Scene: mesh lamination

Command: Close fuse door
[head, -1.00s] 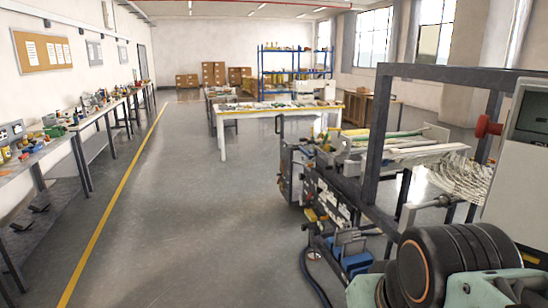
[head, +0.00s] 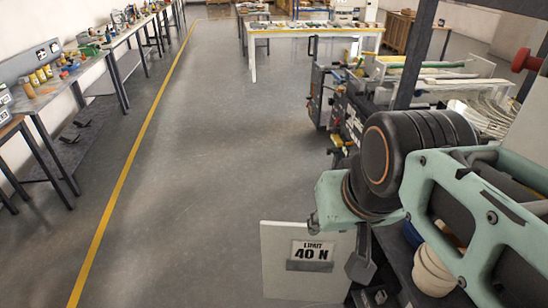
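A white flat panel (head: 290,262) stands out to the left of the machine at the bottom of the head view, and I take it for the fuse door, swung open. It bears a label reading "LIMIT 40 N" with a dark grey strip under it. Its lower edge is cut off by the frame. My arm reaches in from the right. What looks like my gripper (head: 361,265), a dark grey part below the pale green wrist, hangs just right of the panel. I cannot tell whether it touches the panel. Its fingers are not clear.
The machine (head: 350,115) with bundled strands (head: 485,118) stands behind my arm, under a dark frame with a red knob (head: 527,60). Cream rolls (head: 433,270) sit below my arm. A cluttered bench (head: 85,65) lines the left wall. The floor left of the panel is clear.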

